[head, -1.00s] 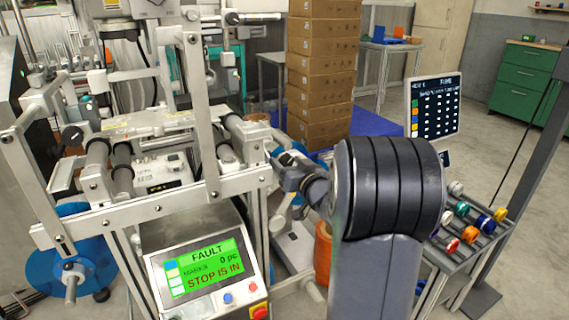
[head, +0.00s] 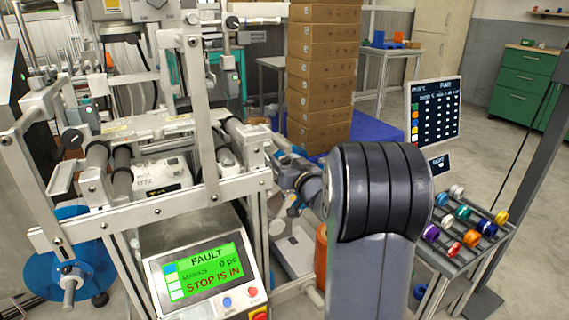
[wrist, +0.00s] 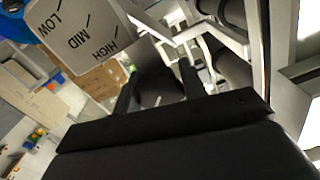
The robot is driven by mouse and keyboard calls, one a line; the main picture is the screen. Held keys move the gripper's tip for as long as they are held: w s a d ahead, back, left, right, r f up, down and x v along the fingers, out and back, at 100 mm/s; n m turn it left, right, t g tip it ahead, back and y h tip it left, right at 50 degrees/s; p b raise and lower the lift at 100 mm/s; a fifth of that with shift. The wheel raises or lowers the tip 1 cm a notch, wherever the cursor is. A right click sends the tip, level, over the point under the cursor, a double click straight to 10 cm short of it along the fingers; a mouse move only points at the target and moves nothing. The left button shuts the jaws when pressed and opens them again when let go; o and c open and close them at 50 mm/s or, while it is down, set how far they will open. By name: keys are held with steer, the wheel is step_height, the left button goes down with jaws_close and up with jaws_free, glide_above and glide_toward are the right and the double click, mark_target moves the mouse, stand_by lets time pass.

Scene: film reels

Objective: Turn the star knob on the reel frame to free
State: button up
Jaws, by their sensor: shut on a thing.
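My gripper shows in the wrist view (wrist: 158,68), its two dark fingers standing on either side of a smooth grey part (wrist: 157,92). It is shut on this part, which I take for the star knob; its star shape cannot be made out. A pale plate (wrist: 80,35) marked LOW, MID and HIGH lies just beyond the left finger; I see no "free" mark. In the head view the reel frame (head: 150,210) stands at left, and my arm reaches toward its right side. My own thick arm link hides the fingers and the knob there.
A control panel (head: 205,275) on the frame's front reads FAULT and STOP IS IN. A blue reel (head: 70,265) sits low at left. Stacked cartons (head: 320,75) stand behind. A rack of coloured spools (head: 465,235) and a screen (head: 432,112) stand close to my arm's right.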

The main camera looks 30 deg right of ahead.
steer(key=shift+c, duration=0.9)
steer(key=n+b, duration=0.1)
steer(key=n, duration=0.2)
steer(key=shift+f, duration=0.1)
steer(key=shift+n+b, duration=0.35)
steer(key=shift+n, duration=0.45)
steer(key=o, duration=1)
steer(key=shift+s, duration=0.1)
steer(key=s+p, duration=0.2)
steer(key=s, duration=0.8)
steer(key=shift+s+d+p, duration=0.15)
steer(key=shift+s+p, duration=0.15)
steer(key=shift+s, duration=0.05)
